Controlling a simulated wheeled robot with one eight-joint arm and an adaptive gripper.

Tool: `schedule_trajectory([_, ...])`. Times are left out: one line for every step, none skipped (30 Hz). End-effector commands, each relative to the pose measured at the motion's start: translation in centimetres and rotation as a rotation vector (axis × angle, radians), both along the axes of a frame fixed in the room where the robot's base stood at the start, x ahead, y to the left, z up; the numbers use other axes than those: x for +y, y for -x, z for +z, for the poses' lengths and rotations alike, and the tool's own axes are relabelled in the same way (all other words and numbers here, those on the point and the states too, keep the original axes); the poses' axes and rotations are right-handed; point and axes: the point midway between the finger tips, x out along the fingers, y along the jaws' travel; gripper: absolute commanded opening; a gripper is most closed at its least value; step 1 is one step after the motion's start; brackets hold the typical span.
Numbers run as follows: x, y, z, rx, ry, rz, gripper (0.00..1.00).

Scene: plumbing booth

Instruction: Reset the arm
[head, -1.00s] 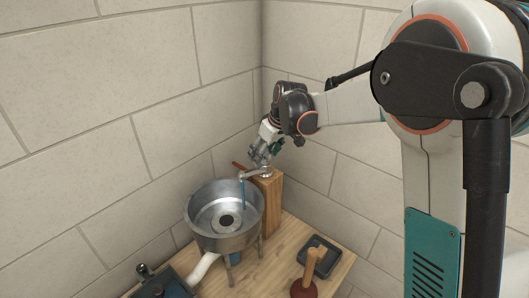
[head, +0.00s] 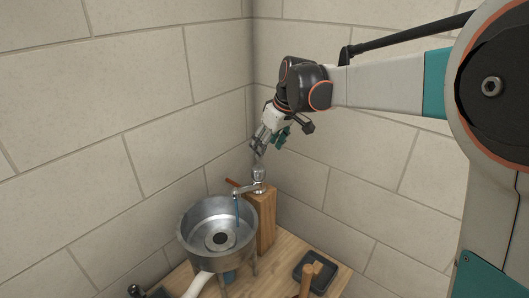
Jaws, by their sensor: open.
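My gripper (head: 258,150) hangs from my arm near the back corner, pointing down. It is open and appears empty, above the metal faucet (head: 258,179) with a visible gap. The faucet stands on top of a wooden block (head: 264,217), with its spout reaching left over the rim of a round metal sink (head: 194,241). A thin stream of blue shows below the spout. The fingertips are small in the head view.
The sink stands on a wooden table (head: 292,248) in the corner. A black tray (head: 330,276) and a wooden handle (head: 306,280) are at the right front. A white pipe (head: 197,287) runs out below the sink. Tiled walls (head: 100,150) close in behind; the space above the sink is clear.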

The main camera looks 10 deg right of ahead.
Motion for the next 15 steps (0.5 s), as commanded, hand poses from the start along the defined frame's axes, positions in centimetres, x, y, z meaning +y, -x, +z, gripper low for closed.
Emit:
schedule_trajectory([-0.1, 0.1, 0.2, 0.0, 0.0, 0.0, 0.6])
schedule_trajectory([-0.1, 0.1, 0.2, 0.0, 0.0, 0.0, 0.6])
schedule_trajectory([-0.1, 0.1, 0.2, 0.0, 0.0, 0.0, 0.6])
schedule_trajectory([-0.1, 0.1, 0.3, 0.0, 0.0, 0.0, 0.6])
schedule_trajectory([-0.1, 0.1, 0.3, 0.0, 0.0, 0.0, 0.6])
schedule_trajectory([-0.1, 0.1, 0.2, 0.0, 0.0, 0.0, 0.6])
schedule_trajectory([-0.1, 0.1, 0.2, 0.0, 0.0, 0.0, 0.6])
schedule_trajectory([-0.1, 0.1, 0.2, 0.0, 0.0, 0.0, 0.6])
schedule_trajectory([-0.1, 0.1, 0.2, 0.0, 0.0, 0.0, 0.6])
schedule_trajectory([-0.1, 0.1, 0.2, 0.0, 0.0, 0.0, 0.6])
schedule_trajectory([-0.1, 0.1, 0.2, 0.0, 0.0, -0.001, 0.6])
schedule_trajectory([-0.2, 0.3, 0.3, 0.0, 0.0, -0.004, 0.6])
schedule_trajectory([-0.3, 0.5, 0.3, -0.002, 0.001, -0.009, 0.6])
schedule_trajectory([-0.4, 0.8, 0.3, -0.003, 0.001, -0.015, 0.6])
schedule_trajectory([-0.7, 1.4, 0.4, -0.005, 0.001, -0.027, 0.6])
